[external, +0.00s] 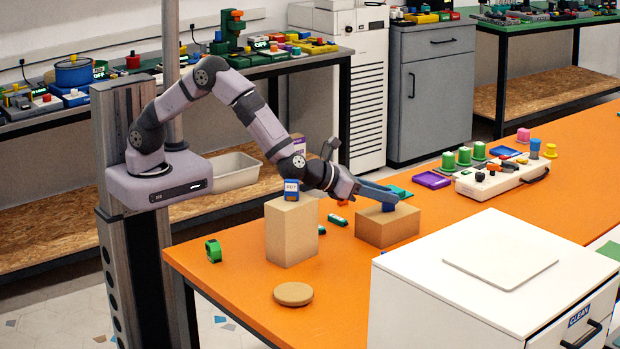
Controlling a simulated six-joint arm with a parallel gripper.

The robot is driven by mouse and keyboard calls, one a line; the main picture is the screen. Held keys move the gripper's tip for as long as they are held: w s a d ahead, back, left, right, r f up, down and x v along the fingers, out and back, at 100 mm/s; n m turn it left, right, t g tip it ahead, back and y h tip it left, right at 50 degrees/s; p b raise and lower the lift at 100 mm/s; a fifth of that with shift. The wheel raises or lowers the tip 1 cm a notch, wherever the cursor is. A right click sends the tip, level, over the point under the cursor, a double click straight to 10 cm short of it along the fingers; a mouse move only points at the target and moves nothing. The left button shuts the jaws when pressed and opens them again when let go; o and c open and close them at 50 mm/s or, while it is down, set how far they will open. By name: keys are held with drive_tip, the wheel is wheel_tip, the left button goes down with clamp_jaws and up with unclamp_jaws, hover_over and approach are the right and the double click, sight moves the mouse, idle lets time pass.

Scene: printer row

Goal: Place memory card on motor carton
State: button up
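My gripper (382,194) reaches down to the right, its fingers just over a low brown carton (387,228). A small dark blue piece (388,207) is at the fingertips, at the top of this carton; I cannot tell whether it is held or resting there. A taller brown carton (291,233) stands to the left, with a small blue item with a white label (291,190) upright on top. The lettering is too small to read, so I cannot tell for certain which piece is the memory card or which carton is the motor carton.
On the orange table, a green ring-like item (214,250) and a round tan disc (293,294) lie near the front left. Small green pieces (337,220) lie between the cartons. A white power strip (502,176) is to the right; a white cabinet (480,285) stands in front.

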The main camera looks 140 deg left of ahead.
drive_tip(key=b+v, duration=0.1)
drive_tip(key=v, duration=0.3)
drive_tip(key=shift+s+d+r, duration=0.1)
drive_tip(key=shift+d, duration=0.2)
drive_tip(key=shift+s+d+r, duration=0.2)
drive_tip(key=shift+s+d, duration=0.05)
drive_tip(key=shift+d, duration=0.2)
drive_tip(key=shift+d, duration=0.1)
drive_tip(key=s+d+n+g+h+p, duration=0.2)
drive_tip(key=s+d+n+h+p, duration=0.2)
drive_tip(key=s+d+n, duration=0.7)
drive_tip(key=s+d+n+g+h+p, duration=0.3)
drive_tip(key=s+d+n+h, duration=0.5)
drive_tip(key=s+d, duration=0.8)
drive_tip(key=d+n+p, duration=0.1)
drive_tip(key=d+n, duration=0.2)
drive_tip(key=d, duration=0.3)
drive_tip(key=shift+s+d+f+h, duration=0.15)
drive_tip(key=shift+d+f+h, duration=0.1)
drive_tip(key=shift+h, duration=0.05)
